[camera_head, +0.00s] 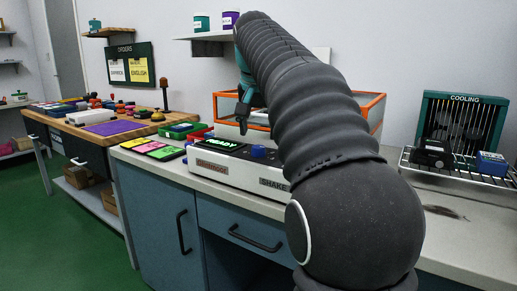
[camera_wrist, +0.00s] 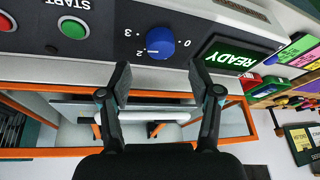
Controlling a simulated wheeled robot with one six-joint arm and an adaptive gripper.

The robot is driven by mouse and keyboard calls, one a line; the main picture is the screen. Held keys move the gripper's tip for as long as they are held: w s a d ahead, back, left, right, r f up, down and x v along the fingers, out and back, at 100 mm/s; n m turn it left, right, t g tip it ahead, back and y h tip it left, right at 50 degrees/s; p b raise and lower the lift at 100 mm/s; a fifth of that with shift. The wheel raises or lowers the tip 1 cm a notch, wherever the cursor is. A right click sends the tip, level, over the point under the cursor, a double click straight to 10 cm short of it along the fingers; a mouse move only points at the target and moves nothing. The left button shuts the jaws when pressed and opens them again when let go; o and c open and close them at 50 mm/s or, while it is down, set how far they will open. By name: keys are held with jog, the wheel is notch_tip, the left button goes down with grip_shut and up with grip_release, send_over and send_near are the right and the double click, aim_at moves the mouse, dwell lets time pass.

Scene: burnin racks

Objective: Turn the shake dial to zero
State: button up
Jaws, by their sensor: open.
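In the head view the dial (camera_head: 258,152) is partly beside my arm, above the word SHAKE. My gripper (camera_wrist: 160,82) is open and empty, its fingertips short of the dial and roughly in line with it. The gripper (camera_head: 243,108) also shows above the panel in the head view.
A lit READY display (camera_wrist: 238,56) is beside the dial. On its other side are a green START button (camera_wrist: 73,28) and a red button (camera_wrist: 5,23). An orange-rimmed enclosure (camera_wrist: 60,88) stands behind the panel. A COOLING rack (camera_head: 463,118) is at right.

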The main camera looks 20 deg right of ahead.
aim_at(259, 146)
jog(key=shift+b+x, duration=0.35)
jog(key=shift+x, duration=2.2)
jog(key=c, duration=1.1)
